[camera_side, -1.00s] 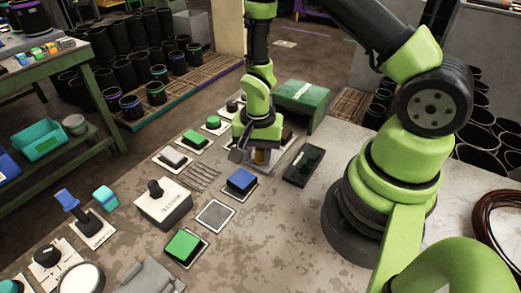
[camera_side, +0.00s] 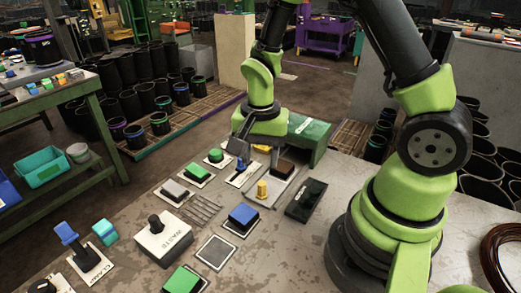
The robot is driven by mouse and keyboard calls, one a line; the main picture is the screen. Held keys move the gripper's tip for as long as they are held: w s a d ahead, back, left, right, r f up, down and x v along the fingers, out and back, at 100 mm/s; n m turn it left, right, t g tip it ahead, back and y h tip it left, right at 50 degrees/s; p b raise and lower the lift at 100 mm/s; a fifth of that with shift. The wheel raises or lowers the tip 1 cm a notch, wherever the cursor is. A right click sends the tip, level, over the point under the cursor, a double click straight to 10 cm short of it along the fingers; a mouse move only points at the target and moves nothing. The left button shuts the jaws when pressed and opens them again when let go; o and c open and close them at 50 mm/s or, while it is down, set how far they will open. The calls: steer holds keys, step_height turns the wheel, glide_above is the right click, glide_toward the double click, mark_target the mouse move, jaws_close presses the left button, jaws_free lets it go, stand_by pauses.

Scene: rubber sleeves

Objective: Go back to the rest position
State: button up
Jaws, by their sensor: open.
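My gripper (camera_side: 243,148) hangs over the far part of the work table, open and with nothing visible between its jaws. Below and to the right of it, a small yellow piece (camera_side: 262,190) stands upright on a light plate, apart from the jaws. A small blue piece (camera_side: 241,164) on a white card shows just under the jaws. I cannot tell how far above it the fingertips are.
Near the gripper are a green box (camera_side: 308,138), a dark tray (camera_side: 306,200), a blue button (camera_side: 242,215) and a green button (camera_side: 197,173). A white WASTE box (camera_side: 163,240) with a black knob stands nearer.

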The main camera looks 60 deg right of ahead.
steer(key=shift+r, duration=0.45)
steer(key=shift+r, duration=0.15)
steer(key=s+a+r+n+t, duration=0.1)
steer(key=s+r+n+t, duration=0.1)
steer(key=r, duration=0.4)
steer(key=s+a+r+n+t+y, duration=0.1)
steer(key=s+a+r+n+t, duration=0.1)
steer(key=s+r+n, duration=0.2)
steer(key=s+a+r+n+t+y, duration=0.1)
steer(key=s+r+n+t, duration=0.2)
steer(key=r, duration=0.6)
steer(key=shift+s+a+r, duration=0.15)
steer(key=shift+s+a, duration=0.25)
steer(key=shift+s, duration=0.75)
steer(key=shift+c, duration=0.2)
